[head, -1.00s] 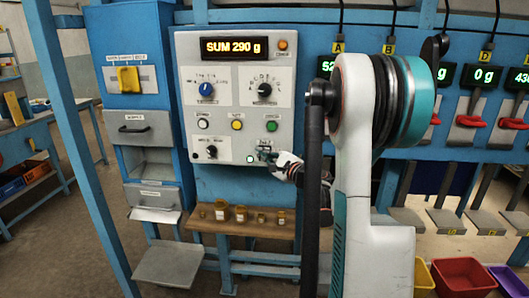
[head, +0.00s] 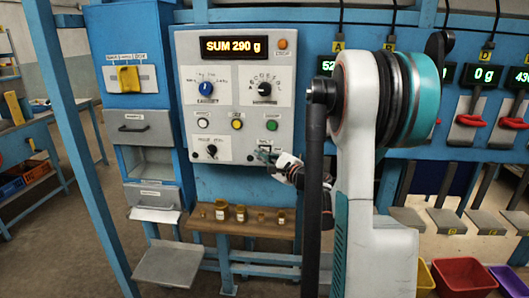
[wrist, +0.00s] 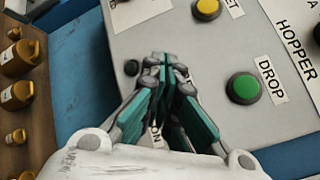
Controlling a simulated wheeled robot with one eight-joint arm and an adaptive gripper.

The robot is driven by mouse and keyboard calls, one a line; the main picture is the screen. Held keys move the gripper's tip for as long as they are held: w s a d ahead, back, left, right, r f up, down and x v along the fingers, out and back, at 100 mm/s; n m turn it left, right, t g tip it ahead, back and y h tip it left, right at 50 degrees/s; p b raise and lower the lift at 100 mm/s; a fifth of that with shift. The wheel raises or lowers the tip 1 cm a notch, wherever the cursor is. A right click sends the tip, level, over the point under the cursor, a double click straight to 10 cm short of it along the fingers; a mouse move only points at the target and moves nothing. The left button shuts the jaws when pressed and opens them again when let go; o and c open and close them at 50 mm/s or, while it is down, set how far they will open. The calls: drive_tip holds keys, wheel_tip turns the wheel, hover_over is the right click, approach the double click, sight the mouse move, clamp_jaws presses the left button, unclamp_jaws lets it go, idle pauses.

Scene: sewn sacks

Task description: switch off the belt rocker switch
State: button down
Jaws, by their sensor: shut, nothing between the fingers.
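The belt rocker switch is not clearly visible; my fingers cover the lower right of the grey control panel (head: 228,72). My gripper (head: 264,154) is at that corner with its fingertips at the panel face, and its fingers are together with nothing between them. In the wrist view my gripper (wrist: 168,64) points at the panel, and whether the tips touch a switch cannot be told. A small dark round lamp (wrist: 131,68) sits just left of the fingertips; in the head view the lamp (head: 250,157) looks unlit. A label ending in "ON" (wrist: 155,131) is partly hidden by the fingers.
The green DROP button (wrist: 243,88) is right of my fingers, and a yellow button (wrist: 207,7) is above. A black knob (head: 211,151) lies left on the panel. A wooden shelf (head: 250,228) with several small brown jars (head: 241,213) stands below.

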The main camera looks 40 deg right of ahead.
drive_tip(key=shift+a, duration=0.1)
drive_tip(key=s+a, duration=0.2)
drive_tip(key=s+a+b, duration=0.1)
drive_tip(key=shift+s+a+f, duration=0.1)
drive_tip(key=shift+a+f, duration=0.2)
idle(0.5)
idle(0.3)
